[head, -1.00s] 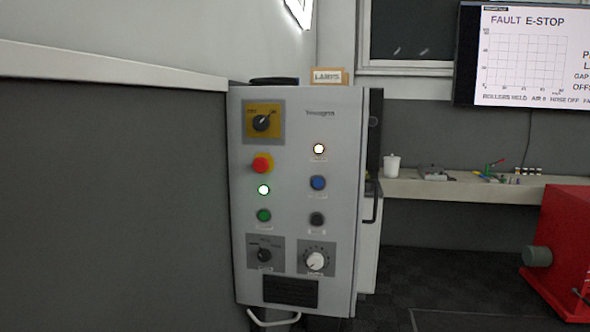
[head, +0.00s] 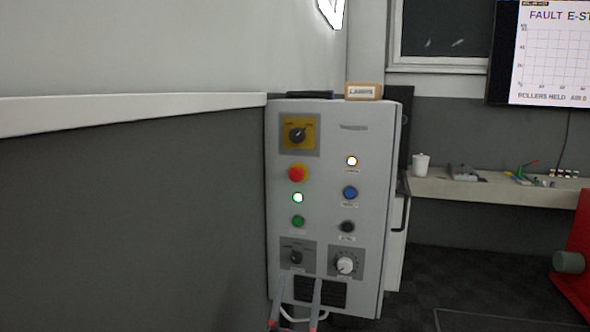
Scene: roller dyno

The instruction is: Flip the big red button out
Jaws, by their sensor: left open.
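The big red button (head: 297,174) is a red mushroom head on a yellow collar, on the left side of the grey control cabinet (head: 374,130). It sits below the yellow-plated rotary switch (head: 298,135) and above a lit white-green lamp (head: 298,198). My left gripper (head: 296,285) shows at the bottom of the view, its two fingers apart and pointing up, in front of the cabinet's lower vent. It is below the button, apart from it, with nothing between the fingers. My right gripper is not in view.
A blue button (head: 350,193), a green button (head: 298,222), a black button (head: 347,227) and two knobs share the panel. A grey wall with a white ledge (head: 130,112) stands close at left. The wall screen (head: 555,55) reads FAULT E-ST, cut off.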

